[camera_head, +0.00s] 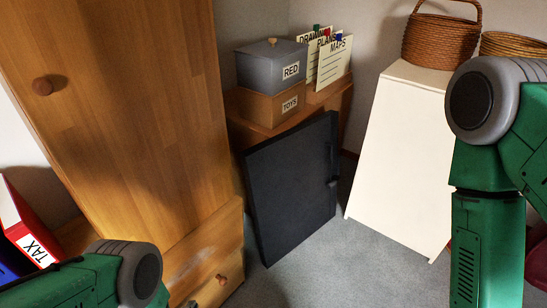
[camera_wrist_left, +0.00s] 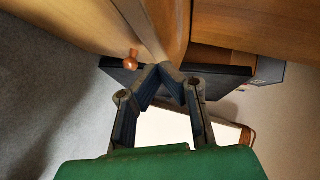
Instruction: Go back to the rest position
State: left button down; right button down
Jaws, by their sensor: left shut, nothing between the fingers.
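My left gripper (camera_wrist_left: 162,72) shows in the left wrist view with its dark fingers drawn together at the tips. It is shut and nothing shows between the fingers. In the head view my left arm is a green and grey link at the bottom left, and its fingers are out of sight. My right arm shows as green links at the right edge of the head view; its gripper is not in the picture.
A tall wooden wardrobe (camera_head: 130,110) stands close on the left. A dark panel (camera_head: 290,185) leans before a wooden cabinet (camera_head: 262,110) holding boxes (camera_head: 270,65). A white stand (camera_head: 400,150) carries baskets (camera_head: 440,40). Grey floor (camera_head: 330,260) is clear in front.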

pick_arm(q)
jog(key=s+a+r+n+g+p, duration=0.2)
jog(key=s+r+n+g, duration=0.4)
jog(key=s+r, duration=0.3)
jog(key=s+a+r+n+g+h+p, duration=0.1)
jog(key=s+a+r+n+g+p, duration=0.2)
jog(key=s+r, duration=0.7)
notch_tip(320, 180, up, 4)
jog(key=n+g+p, duration=0.2)
jog(key=n+g, duration=0.2)
jog(key=shift+s+a+n+g, duration=0.15)
jog(key=shift+s+n+g, duration=0.15)
jog(key=shift+g, duration=0.1)
jog(key=shift+r, duration=0.1)
